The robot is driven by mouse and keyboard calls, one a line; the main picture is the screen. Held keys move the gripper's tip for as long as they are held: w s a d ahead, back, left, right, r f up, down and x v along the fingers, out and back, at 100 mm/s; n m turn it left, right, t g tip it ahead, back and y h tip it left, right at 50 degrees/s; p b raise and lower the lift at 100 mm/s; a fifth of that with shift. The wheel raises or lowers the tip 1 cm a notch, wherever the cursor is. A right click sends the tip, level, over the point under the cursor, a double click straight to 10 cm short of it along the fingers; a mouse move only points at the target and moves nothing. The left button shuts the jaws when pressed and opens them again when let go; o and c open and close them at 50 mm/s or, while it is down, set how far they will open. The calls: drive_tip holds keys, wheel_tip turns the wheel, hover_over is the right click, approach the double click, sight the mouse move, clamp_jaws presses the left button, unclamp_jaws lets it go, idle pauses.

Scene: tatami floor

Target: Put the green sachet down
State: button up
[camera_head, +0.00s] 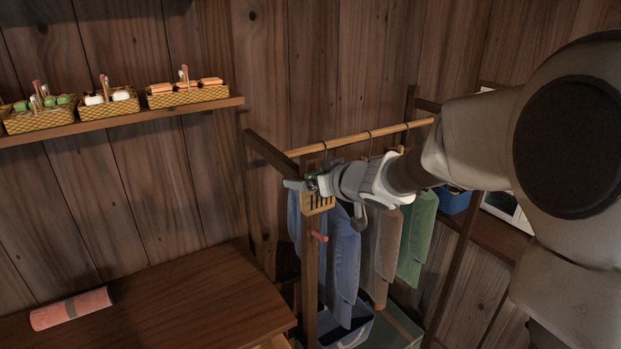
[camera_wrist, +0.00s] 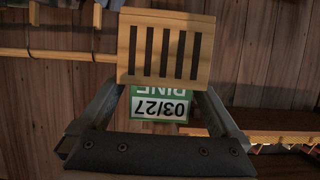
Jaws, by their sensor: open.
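The green sachet (camera_wrist: 160,103) has a white label with upside-down print, "03/27" and "PINE". In the wrist view it lies between the fingers of my gripper (camera_wrist: 160,92), which stand apart. A pale wooden slotted piece (camera_wrist: 166,48) covers the sachet's far part. In the head view my gripper (camera_head: 308,185) is at the left end of the clothes rack, with a small bit of green at its fingers. The slotted wooden piece (camera_head: 318,204) is just below it, by the rack's front post. Whether the sachet rests in or against that piece is unclear.
Blue, brown and green garments (camera_head: 345,240) hang from the rail (camera_head: 362,137) beside my gripper. A red peg (camera_head: 319,236) sticks out of the post. Baskets (camera_head: 188,94) line the wall shelf. A pink roll (camera_head: 71,308) lies on the otherwise clear dark wooden top (camera_head: 190,300).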

drive_tip(key=s+d+r+m+h+p, duration=0.1)
drive_tip(key=s+d+r+m+h, duration=0.3)
drive_tip(key=s+d, duration=0.5)
drive_tip(key=s+d+r+m+h+p, duration=0.15)
drive_tip(key=s+d+r+h, duration=0.3)
drive_tip(key=s+d, duration=0.5)
drive_tip(key=s+a+f+g, duration=0.1)
drive_tip(key=s+f+g, duration=0.1)
drive_tip(key=s+f, duration=0.2)
drive_tip(key=s+f+m+g+y, duration=0.1)
drive_tip(key=s+f+g, duration=0.2)
drive_tip(key=s, duration=0.8)
drive_tip(key=shift+a+f+g, duration=0.3)
drive_tip(key=shift+a+f, duration=0.1)
